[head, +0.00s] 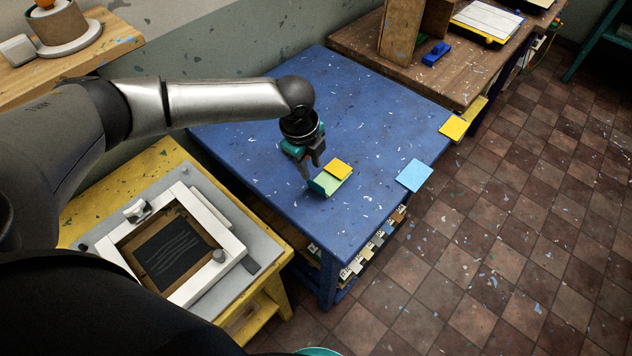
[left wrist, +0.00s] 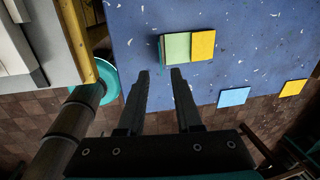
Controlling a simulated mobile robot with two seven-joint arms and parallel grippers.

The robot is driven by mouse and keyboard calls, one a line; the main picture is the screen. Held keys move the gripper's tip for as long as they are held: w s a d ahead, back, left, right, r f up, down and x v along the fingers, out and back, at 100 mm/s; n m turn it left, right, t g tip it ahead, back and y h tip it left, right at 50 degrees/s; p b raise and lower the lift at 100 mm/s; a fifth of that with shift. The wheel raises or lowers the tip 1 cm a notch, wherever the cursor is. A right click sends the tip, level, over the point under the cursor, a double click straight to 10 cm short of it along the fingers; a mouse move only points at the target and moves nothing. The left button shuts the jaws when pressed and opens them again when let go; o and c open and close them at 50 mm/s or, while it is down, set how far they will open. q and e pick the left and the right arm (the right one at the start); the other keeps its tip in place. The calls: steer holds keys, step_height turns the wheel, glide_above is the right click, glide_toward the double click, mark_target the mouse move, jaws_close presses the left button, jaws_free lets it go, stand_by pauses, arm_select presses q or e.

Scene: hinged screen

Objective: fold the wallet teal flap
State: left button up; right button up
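The wallet lies on the blue table, with a light green panel (head: 325,183) and a yellow panel (head: 338,168) side by side. In the left wrist view the green panel (left wrist: 177,47) is left of the yellow panel (left wrist: 203,45). A thin dark teal strip (left wrist: 161,48), which looks like the teal flap, shows along the green panel's outer edge; its angle is hard to tell. My left gripper (head: 305,177) is beside the wallet's green end. In the left wrist view its fingers (left wrist: 160,74) are apart with nothing between them. My right gripper is not in view.
The blue table (head: 260,124) is mostly clear around the wallet. A light blue square (head: 414,175) and a yellow square (head: 453,127) are at its right edge. A yellow bench (head: 90,192) with a white frame (head: 222,262) stands near left. A wooden bench (head: 365,38) adjoins the back.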

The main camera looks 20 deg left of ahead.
mark_target(315, 183)
arm_select(q)
steer(key=f, duration=0.3)
steer(key=w+f, duration=0.1)
steer(key=f, duration=0.1)
steer(key=f+b, duration=0.1)
steer(key=f, duration=0.2)
steer(key=shift+w+d+f, duration=0.2)
steer(key=shift+d+f, duration=0.05)
steer(key=shift+f, duration=0.1)
jaws_close()
stand_by(1.1)
